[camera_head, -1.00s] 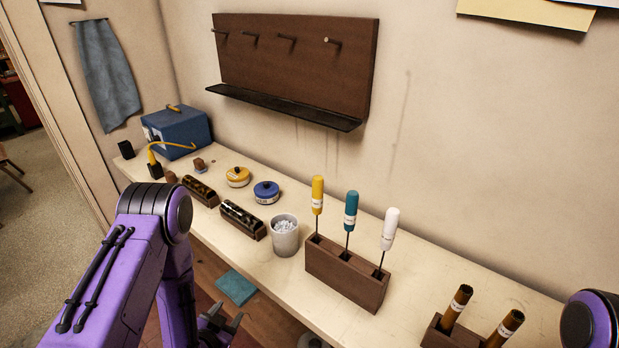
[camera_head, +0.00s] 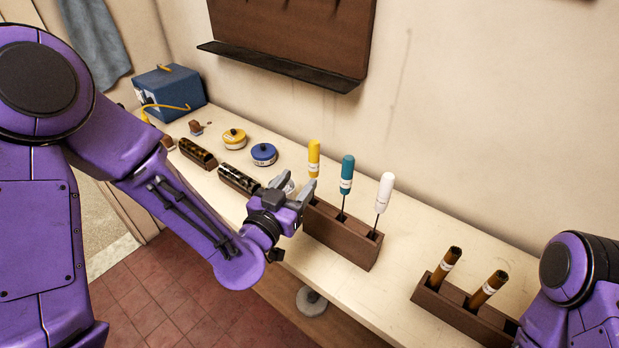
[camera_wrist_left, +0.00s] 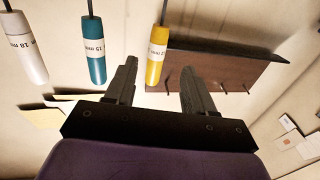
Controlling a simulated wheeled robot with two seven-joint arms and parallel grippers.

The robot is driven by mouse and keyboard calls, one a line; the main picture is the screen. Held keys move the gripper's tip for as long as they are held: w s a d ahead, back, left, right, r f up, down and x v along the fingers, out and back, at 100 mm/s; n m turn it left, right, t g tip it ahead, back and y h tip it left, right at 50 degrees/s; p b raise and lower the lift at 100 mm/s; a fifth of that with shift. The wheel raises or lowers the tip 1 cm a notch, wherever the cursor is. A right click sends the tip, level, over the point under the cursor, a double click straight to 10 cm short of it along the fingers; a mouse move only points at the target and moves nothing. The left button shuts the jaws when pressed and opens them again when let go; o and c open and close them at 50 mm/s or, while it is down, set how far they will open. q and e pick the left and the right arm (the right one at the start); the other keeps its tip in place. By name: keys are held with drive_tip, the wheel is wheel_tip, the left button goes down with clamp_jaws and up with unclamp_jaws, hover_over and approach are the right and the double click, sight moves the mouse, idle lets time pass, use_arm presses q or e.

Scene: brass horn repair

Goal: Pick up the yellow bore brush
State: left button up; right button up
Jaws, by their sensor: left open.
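The yellow bore brush (camera_head: 313,158) stands upright at the left end of a dark wooden block (camera_head: 343,240) on the bench. A teal brush (camera_head: 347,172) and a white brush (camera_head: 384,190) stand in the same block. My left gripper (camera_head: 298,192) is open and empty, just in front of the yellow brush and hiding its lower part. In the left wrist view the yellow handle (camera_wrist_left: 157,58) appears between the two open fingers (camera_wrist_left: 160,85), beyond their tips. The teal handle (camera_wrist_left: 95,60) lies outside the fingers. My right gripper is not in view.
A second wooden block (camera_head: 465,312) with two brown-handled brushes stands at the right, near my right arm. Yellow (camera_head: 233,139) and blue (camera_head: 264,154) round tins and dark blocks lie left on the bench. A dark shelf (camera_head: 280,67) hangs on the wall.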

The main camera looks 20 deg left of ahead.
sight(311, 167)
use_arm(q)
drive_tip(key=shift+w+d+r, duration=0.1)
drive_tip(key=shift+w+d, duration=0.15)
drive_tip(key=shift+w, duration=0.55)
drive_tip(key=w, duration=0.4)
drive_tip(key=w+d, duration=0.1)
drive_tip(key=w, duration=0.1)
drive_tip(key=shift+w+f, duration=0.2)
drive_tip(key=shift+w, duration=0.15)
drive_tip(key=shift+s+d, duration=0.1)
clamp_jaws()
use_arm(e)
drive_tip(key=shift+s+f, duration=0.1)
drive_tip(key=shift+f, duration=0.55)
use_arm(q)
drive_tip(key=shift+r, duration=0.1)
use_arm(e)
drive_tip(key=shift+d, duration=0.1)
